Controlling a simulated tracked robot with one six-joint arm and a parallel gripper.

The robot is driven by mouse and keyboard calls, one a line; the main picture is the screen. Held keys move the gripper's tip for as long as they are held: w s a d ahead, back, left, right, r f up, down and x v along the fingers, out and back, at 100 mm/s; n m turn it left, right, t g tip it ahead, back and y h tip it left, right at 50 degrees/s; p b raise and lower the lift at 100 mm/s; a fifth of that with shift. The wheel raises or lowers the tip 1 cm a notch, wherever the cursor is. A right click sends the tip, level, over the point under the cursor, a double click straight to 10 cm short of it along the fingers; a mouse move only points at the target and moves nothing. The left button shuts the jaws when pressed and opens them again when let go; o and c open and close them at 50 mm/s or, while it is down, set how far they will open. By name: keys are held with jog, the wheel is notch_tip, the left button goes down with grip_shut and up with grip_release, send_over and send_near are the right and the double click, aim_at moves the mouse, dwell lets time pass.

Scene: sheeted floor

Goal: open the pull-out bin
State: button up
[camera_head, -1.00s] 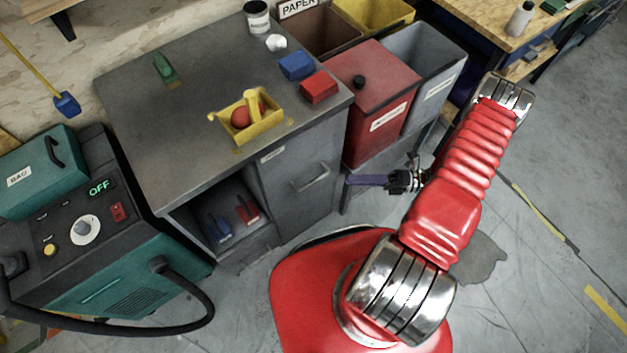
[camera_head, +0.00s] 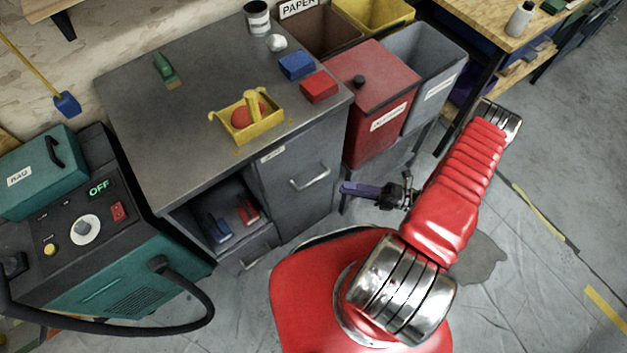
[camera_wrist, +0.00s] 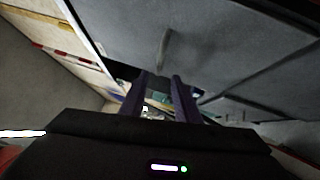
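The pull-out bin is most likely the tall grey front (camera_head: 290,192) at the right of the grey cabinet, with a small label at its top. Its front looks flush with the cabinet. A metal bar handle (camera_head: 310,178) crosses it, and the handle (camera_wrist: 163,50) also shows in the wrist view, ahead of my fingers. My gripper (camera_head: 345,189) has dark purple fingers pointing left, a little right of the handle and apart from it. In the wrist view my gripper (camera_wrist: 160,82) is open, with an empty gap between its fingers.
A yellow tray (camera_head: 240,132), red box (camera_head: 320,87) and blue box (camera_head: 296,66) lie on the cabinet top. A red lidded bin (camera_head: 370,125) stands right of the cabinet. A teal machine (camera_head: 130,270) with a black hose stands left. Floor at right is clear.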

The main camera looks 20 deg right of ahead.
aim_at(314, 180)
jog(key=x, duration=1.2)
jog(key=shift+c, duration=0.5)
grip_shut()
